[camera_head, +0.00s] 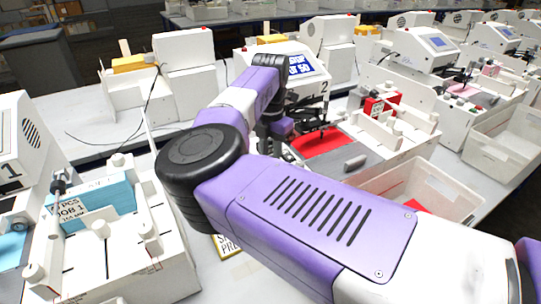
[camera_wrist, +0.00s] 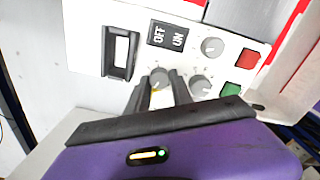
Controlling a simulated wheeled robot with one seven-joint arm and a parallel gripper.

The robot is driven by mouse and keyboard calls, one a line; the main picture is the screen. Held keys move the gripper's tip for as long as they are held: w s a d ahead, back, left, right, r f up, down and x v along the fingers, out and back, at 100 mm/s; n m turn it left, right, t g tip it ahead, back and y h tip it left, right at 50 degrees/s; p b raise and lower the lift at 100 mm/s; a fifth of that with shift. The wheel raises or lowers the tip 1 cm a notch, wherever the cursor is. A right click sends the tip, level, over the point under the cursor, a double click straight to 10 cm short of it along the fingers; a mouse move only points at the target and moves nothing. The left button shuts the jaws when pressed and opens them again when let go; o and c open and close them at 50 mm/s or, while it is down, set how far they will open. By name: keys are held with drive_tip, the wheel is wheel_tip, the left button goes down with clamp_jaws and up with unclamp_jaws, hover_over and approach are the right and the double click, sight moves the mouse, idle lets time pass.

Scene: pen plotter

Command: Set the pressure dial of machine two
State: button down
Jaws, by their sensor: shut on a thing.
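Machine two (camera_head: 324,87), marked with a 2, stands behind my arm in the head view. Its screen (camera_head: 300,66) shows large text, partly hidden by my arm. The wrist view shows its white control panel (camera_wrist: 90,40) with several round grey dials. My gripper (camera_wrist: 160,86) is shut on the lower left dial (camera_wrist: 159,76), one finger on each side. An upper dial (camera_wrist: 212,46) and a lower right dial (camera_wrist: 200,86) are free. Their labels are too small to read, so I cannot tell which is the pressure dial. In the head view my arm hides the panel.
Machine one (camera_head: 12,150) and a blue stack (camera_head: 95,200) stand left.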

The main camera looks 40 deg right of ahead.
drive_tip(key=c, duration=1.4)
unclamp_jaws()
drive_tip(key=shift+r+b, duration=0.65)
drive_tip(key=shift+r, duration=3.3)
